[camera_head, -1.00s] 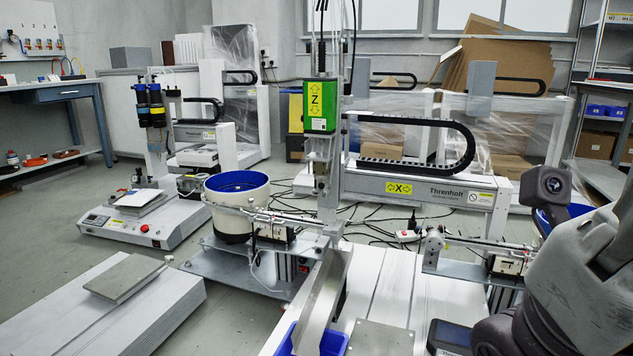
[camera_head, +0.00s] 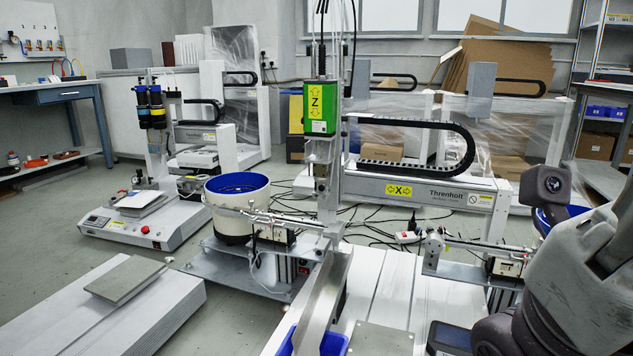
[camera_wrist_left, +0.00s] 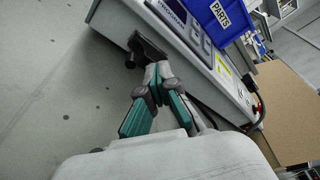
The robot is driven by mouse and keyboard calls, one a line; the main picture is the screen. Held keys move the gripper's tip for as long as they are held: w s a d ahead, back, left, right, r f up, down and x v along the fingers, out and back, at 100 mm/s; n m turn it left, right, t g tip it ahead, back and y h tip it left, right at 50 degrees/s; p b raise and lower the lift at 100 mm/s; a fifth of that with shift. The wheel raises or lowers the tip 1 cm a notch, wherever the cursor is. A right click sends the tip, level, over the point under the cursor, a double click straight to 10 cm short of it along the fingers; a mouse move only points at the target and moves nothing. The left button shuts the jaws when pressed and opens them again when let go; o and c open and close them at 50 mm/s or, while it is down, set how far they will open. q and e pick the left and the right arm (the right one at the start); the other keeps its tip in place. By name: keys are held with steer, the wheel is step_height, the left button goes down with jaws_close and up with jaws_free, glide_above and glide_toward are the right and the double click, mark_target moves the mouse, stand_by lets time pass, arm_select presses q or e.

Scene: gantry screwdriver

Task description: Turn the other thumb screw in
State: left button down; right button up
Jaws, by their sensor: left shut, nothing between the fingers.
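My left gripper (camera_wrist_left: 158,75) shows in the left wrist view with its teal-sided fingers brought together at the tips. It is shut and empty. A dark knob-like part (camera_wrist_left: 146,48) lies just beyond the fingertips, by the lower edge of a white machine housing (camera_wrist_left: 170,30). I cannot tell whether it is a thumb screw or whether the tips touch it. No thumb screw can be made out clearly in the head view, where the green Z unit (camera_head: 320,108) stands above the X beam (camera_head: 425,192). My right gripper is not in view.
A blue PARTS bin (camera_wrist_left: 219,20) sits against the housing in the left wrist view. In the head view, a white feeder bowl with blue inside (camera_head: 237,208) stands left of the gantry. A grey plate (camera_head: 125,278) lies on a white slab at left. Open floor shows at left.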

arm_select(q)
steer(key=shift+a+r, duration=0.15)
steer(key=shift+s+d+f+p+v, duration=0.15)
steer(key=shift+p+v, duration=0.15)
steer(key=shift+v, duration=0.65)
steer(key=shift+s+d+f+p+v, duration=0.1)
steer(key=shift+p+v, duration=0.15)
steer(key=shift+v, duration=0.75)
steer(key=shift+s+d+f+p+v, duration=0.15)
steer(key=shift+p+v, duration=0.15)
steer(key=shift+v, duration=0.65)
steer(key=shift+w, duration=0.1)
